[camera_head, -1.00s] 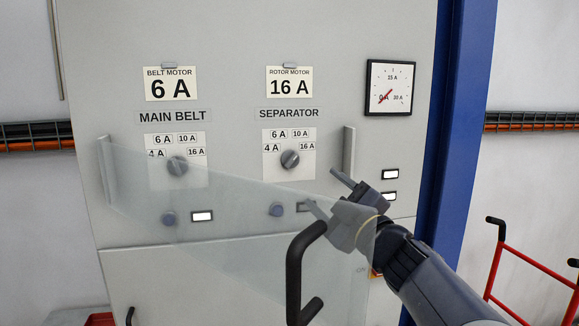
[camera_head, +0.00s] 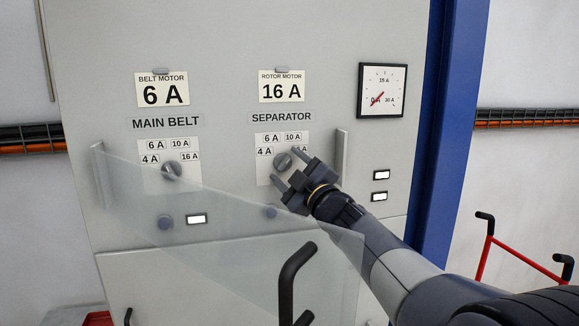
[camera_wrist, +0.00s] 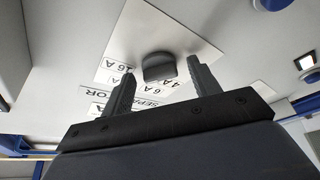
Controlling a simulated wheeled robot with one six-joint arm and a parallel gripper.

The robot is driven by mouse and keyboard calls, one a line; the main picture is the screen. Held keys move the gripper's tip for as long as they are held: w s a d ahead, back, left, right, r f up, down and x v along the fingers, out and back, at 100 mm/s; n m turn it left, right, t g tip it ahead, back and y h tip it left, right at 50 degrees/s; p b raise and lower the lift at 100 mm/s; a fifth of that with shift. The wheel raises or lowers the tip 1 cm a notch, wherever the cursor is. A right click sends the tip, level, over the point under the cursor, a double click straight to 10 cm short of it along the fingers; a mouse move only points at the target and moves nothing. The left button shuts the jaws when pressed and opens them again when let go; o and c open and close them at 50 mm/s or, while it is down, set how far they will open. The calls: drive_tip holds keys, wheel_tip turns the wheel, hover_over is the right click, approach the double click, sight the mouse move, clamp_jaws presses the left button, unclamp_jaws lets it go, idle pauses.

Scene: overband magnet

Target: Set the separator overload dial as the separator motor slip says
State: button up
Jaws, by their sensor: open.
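The separator dial (camera_head: 283,160) is a dark round knob on a white plate (camera_head: 264,168) marked 4 A, 6 A, 10 A and 16 A, the last partly hidden by my gripper. The SEPARATOR label (camera_head: 282,117) is above it. The slip over that (camera_head: 282,88) reads ROTOR MOTOR 16 A. My gripper (camera_head: 296,171) is open, its fingers near the dial at its lower right. In the wrist view the dial (camera_wrist: 158,67) shows between and just beyond the two fingertips (camera_wrist: 160,75), apparently untouched. Which mark the dial points to I cannot tell.
The MAIN BELT dial (camera_head: 172,171) sits left, under a slip (camera_head: 162,89) reading BELT MOTOR 6 A. A clear tilted cover (camera_head: 230,217) hangs below the dials. A black handle (camera_head: 293,280) stands in front. A gauge (camera_head: 382,91) is at upper right.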

drive_tip(key=shift+c, duration=0.6)
drive_tip(key=c, duration=0.9)
drive_tip(key=shift+o, duration=0.2)
drive_tip(key=m+b, duration=0.1)
drive_tip(key=m+t+b, duration=0.1)
drive_tip(key=b, duration=0.1)
drive_tip(key=shift+f+h, duration=0.3)
drive_tip(key=shift+f, duration=0.05)
drive_tip(key=shift+a+m+t+b, duration=0.1)
drive_tip(key=shift+m+t+b, duration=0.3)
drive_tip(key=shift+m+b, duration=0.6)
drive_tip(key=shift+r+m+h, duration=0.2)
drive_tip(key=shift+m+h, duration=0.2)
drive_tip(key=shift+m, duration=0.2)
drive_tip(key=o, duration=1)
